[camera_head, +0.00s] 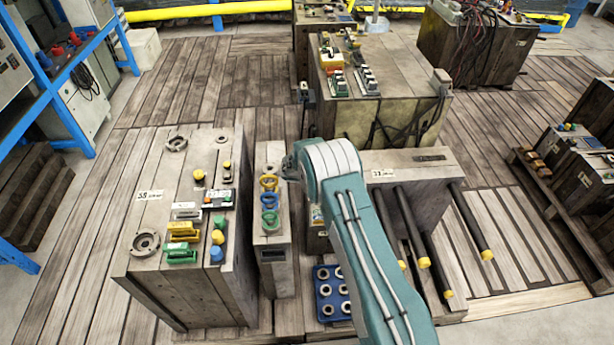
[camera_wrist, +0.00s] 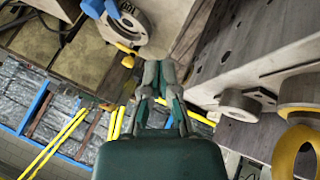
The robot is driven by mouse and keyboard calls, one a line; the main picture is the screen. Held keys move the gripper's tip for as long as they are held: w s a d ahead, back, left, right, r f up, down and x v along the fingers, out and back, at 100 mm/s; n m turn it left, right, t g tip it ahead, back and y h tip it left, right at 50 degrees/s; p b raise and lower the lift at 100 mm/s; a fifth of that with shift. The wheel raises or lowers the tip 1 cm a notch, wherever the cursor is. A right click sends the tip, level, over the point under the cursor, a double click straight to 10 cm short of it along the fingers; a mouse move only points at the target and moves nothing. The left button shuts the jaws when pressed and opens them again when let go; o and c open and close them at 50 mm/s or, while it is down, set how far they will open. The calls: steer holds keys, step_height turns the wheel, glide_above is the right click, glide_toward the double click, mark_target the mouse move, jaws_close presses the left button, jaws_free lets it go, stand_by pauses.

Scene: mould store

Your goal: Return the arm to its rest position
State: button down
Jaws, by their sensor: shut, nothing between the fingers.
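My arm rises from the bottom of the head view and bends over at its teal and white elbow, above the gap between the mould blocks. My gripper (camera_wrist: 159,75) shows in the wrist view with its fingers together and nothing between them. In the head view the gripper is hidden behind the arm. The wrist view is tilted, with a grey ring (camera_wrist: 126,22) beyond the fingertips and a yellow ring (camera_wrist: 297,150) at the right. I cannot tell how far the fingertips are from the nearest surface.
A large mould block (camera_head: 152,225) with coloured fittings stands left of the arm. A narrow block (camera_head: 273,248) with yellow, blue and green rings stands close beside it. Dark rods with yellow tips (camera_head: 423,262) stick out at the right. A blue tray (camera_head: 322,300) lies below.

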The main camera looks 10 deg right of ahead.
steer(key=s+d+r+m, duration=0.1)
steer(key=s+d+r, duration=0.1)
steer(key=r, duration=0.7)
steer(key=s+d+r+m, duration=0.1)
steer(key=d+r, duration=0.2)
steer(key=r, duration=0.6)
steer(key=s+d+r+m, duration=0.1)
steer(key=s+d+r, duration=0.3)
steer(key=s+r, duration=1)
steer(key=s+d+r+m+g, duration=0.1)
steer(key=s+d+r, duration=0.1)
steer(key=s+r, duration=0.95)
steer(key=s+a+f+y, duration=0.2)
steer(key=s+y, duration=0.1)
steer(key=s, duration=1.5)
steer(key=shift+s+a+f, duration=0.2)
